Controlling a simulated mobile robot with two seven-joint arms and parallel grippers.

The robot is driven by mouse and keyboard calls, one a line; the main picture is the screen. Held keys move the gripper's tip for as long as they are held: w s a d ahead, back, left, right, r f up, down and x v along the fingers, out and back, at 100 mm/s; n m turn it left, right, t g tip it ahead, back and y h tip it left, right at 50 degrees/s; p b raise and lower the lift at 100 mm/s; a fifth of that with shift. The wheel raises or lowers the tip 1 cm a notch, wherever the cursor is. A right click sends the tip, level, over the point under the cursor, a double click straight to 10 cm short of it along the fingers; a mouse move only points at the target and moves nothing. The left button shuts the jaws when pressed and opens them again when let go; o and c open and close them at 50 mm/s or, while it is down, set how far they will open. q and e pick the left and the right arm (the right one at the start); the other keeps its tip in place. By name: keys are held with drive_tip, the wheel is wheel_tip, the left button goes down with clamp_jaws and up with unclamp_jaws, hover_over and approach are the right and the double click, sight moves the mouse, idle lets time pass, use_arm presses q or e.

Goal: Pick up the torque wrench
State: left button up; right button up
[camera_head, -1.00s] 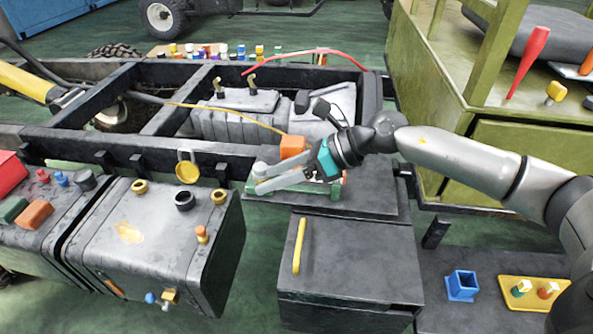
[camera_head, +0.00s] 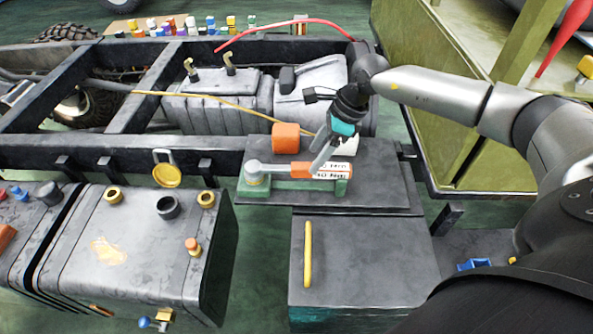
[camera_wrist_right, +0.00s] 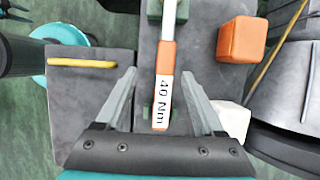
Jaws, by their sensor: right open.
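The torque wrench (camera_head: 282,171) has a silver head and shaft and an orange handle with a white label. It lies across a green holder (camera_head: 292,185) on a grey block, head to the left. In the right wrist view its handle (camera_wrist_right: 163,90), marked "40 Nm", runs between the fingers of my right gripper (camera_wrist_right: 161,82). The fingers stand apart on both sides of the handle with gaps. In the head view my right gripper (camera_head: 318,168) points down at the handle. Whether the fingers touch the handle is unclear. My left gripper is out of view.
An orange cube (camera_head: 285,137) and a white block (camera_wrist_right: 231,118) are close to the wrench. A yellow bar (camera_head: 308,253) lies on the grey box in front. A dark tank (camera_head: 140,250) with caps stands to the left. The chassis frame (camera_head: 120,150) lies behind.

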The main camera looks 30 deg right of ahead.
sight(308, 165)
drive_tip(key=shift+x, duration=1.15)
drive_tip(key=x, duration=0.1)
drive_tip(key=b+x, duration=0.1)
drive_tip(key=x, duration=0.3)
drive_tip(key=shift+w+d+b, duration=0.25)
drive_tip(key=shift+d+b, duration=0.05)
drive_tip(key=shift+d, duration=0.05)
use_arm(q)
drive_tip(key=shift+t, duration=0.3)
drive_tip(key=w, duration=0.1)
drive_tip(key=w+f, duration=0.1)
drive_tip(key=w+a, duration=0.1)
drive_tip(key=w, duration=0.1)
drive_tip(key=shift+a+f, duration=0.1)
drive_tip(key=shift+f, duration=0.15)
use_arm(e)
clamp_jaws()
drive_tip(key=shift+w, duration=0.1)
